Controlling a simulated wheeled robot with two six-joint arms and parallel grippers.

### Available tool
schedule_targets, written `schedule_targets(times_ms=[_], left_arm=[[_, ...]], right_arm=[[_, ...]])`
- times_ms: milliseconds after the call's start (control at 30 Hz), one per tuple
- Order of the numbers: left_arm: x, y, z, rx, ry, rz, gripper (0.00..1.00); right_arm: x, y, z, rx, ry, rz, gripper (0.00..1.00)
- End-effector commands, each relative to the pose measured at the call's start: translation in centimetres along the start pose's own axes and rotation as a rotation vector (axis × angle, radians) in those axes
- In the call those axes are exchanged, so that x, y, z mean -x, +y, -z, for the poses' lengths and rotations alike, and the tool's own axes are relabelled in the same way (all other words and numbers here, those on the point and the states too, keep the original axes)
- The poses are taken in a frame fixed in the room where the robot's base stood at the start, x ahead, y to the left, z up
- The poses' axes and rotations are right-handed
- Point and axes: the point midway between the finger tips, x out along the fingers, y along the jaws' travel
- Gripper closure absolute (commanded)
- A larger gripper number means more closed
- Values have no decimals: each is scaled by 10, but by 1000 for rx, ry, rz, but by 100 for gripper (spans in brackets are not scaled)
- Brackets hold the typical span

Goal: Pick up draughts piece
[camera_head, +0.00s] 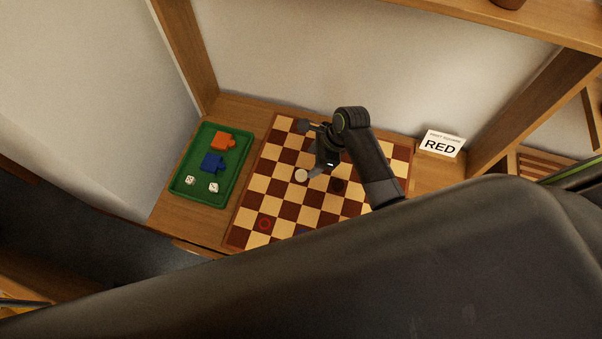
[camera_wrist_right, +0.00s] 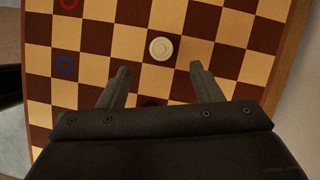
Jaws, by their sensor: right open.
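A white draughts piece (camera_head: 301,175) lies flat on the chequered board (camera_head: 262,184). It also shows in the right wrist view (camera_wrist_right: 161,49), a little beyond the gap between the fingertips. My right gripper (camera_head: 309,150) is over the board close to this piece. In the right wrist view its two fingers (camera_wrist_right: 160,70) are spread, with nothing held between them. A dark round piece (camera_head: 338,185) appears on the board to the right of the white one. My left gripper is not in view.
A red ring (camera_head: 265,224) and, in the wrist view, a blue ring (camera_wrist_right: 65,65) mark squares. A green tray (camera_head: 181,184) left of the board holds an orange block, a blue block and two dice. A sign reading RED (camera_head: 440,144) stands at right. Wooden posts and a shelf surround the board.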

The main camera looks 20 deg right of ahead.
Motion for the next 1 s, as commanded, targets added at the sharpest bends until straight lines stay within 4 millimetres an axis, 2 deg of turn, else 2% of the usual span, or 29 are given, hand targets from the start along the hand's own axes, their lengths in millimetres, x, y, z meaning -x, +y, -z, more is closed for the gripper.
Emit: schedule_targets(times_ms=[100,233,467,600,800,1000], left_arm=[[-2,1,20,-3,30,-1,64],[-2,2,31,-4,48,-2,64],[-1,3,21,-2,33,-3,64],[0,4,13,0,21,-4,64],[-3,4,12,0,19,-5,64],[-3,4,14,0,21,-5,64]], right_arm=[[-19,0,0,-1,-1,-2,41],[-31,0,0,0,0,-1,41],[-42,0,1,0,1,-2,41],[-58,0,4,0,0,-2,41],[-80,0,5,-1,0,-1,41],[-86,0,5,0,0,0,41]])
